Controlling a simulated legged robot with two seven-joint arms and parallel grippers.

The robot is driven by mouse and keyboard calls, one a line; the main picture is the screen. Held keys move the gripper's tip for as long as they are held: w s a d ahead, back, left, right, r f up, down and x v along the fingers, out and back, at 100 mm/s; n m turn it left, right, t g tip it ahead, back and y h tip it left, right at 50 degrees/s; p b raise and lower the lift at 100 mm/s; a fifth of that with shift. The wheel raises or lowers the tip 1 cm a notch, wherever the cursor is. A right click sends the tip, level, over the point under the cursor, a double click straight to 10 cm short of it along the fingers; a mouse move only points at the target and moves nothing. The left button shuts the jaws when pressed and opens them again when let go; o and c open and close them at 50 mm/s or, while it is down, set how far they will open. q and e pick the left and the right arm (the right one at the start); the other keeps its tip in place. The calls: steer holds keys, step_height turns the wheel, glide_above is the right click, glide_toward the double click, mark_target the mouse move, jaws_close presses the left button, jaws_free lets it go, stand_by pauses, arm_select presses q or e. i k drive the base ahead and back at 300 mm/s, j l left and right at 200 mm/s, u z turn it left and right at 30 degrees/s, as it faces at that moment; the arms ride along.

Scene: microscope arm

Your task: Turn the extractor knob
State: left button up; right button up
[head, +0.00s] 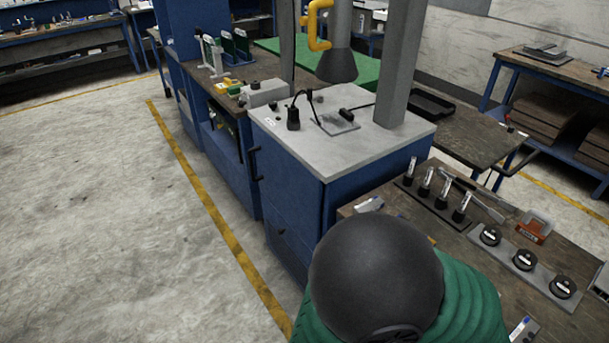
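A grey cone-shaped extractor hood (337,66) hangs above a grey-topped blue cabinet (290,150) in the upper middle of the head view. A yellow bent handle (314,28) is at the left side of the hood's pipe. On the cabinet top are a small upright black device (293,118) with a cable and a small plate with a black part (345,118) on it. I cannot tell for sure which part is the extractor knob. Neither of my grippers is in view.
A grey column (402,65) rises at the cabinet top's right. A wooden bench (470,235) at lower right holds several upright black-and-silver tools and a strip of round black pieces (524,260). Open concrete floor (90,220) lies to the left, marked with a yellow line.

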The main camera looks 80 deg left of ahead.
mark_target(273, 104)
steer(key=u, duration=2.5)
steer(key=i+j, duration=0.15)
steer(key=u, duration=0.05)
